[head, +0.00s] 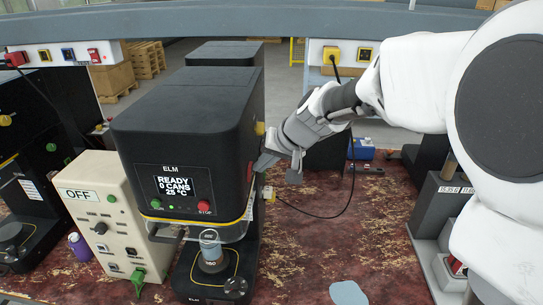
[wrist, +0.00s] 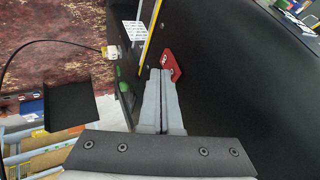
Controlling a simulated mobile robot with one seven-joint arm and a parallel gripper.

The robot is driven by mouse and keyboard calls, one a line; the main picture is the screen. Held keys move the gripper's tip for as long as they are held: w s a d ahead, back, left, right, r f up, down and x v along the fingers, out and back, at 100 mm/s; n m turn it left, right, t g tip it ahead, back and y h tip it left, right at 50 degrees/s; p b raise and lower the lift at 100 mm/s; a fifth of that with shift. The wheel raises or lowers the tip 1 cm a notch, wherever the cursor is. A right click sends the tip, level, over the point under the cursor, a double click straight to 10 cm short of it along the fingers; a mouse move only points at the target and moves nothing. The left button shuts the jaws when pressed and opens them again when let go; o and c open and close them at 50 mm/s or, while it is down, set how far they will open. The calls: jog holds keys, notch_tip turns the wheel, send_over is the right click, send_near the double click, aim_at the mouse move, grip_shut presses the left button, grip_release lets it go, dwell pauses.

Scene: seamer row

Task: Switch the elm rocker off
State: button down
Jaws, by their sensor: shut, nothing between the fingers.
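The ELM machine (head: 190,110) is a black seamer with a lit display reading READY, 0 CANS, 25 °C. A red rocker (wrist: 173,62) with a small white mark is set on its black side wall in the wrist view. My gripper (head: 262,163) is at the machine's right side in the head view. In the wrist view my gripper (wrist: 160,72) is shut and empty, its fingertips at the rocker's left edge and partly covering it. I cannot tell whether they touch it. Which way the rocker is tipped is not clear.
A cream control box (head: 105,225) with an OFF sign stands left of the machine. A can (head: 210,247) sits under the machine's head. A black cable (head: 330,215) runs over the red mottled bench. A blue box (head: 362,149) lies behind my gripper.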

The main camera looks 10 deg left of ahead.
jog(key=shift+a, duration=0.1)
jog(key=shift+a+r, duration=0.1)
jog(key=shift+a, duration=0.05)
jog(key=shift+r+p, duration=0.35)
jog(key=shift+r, duration=0.45)
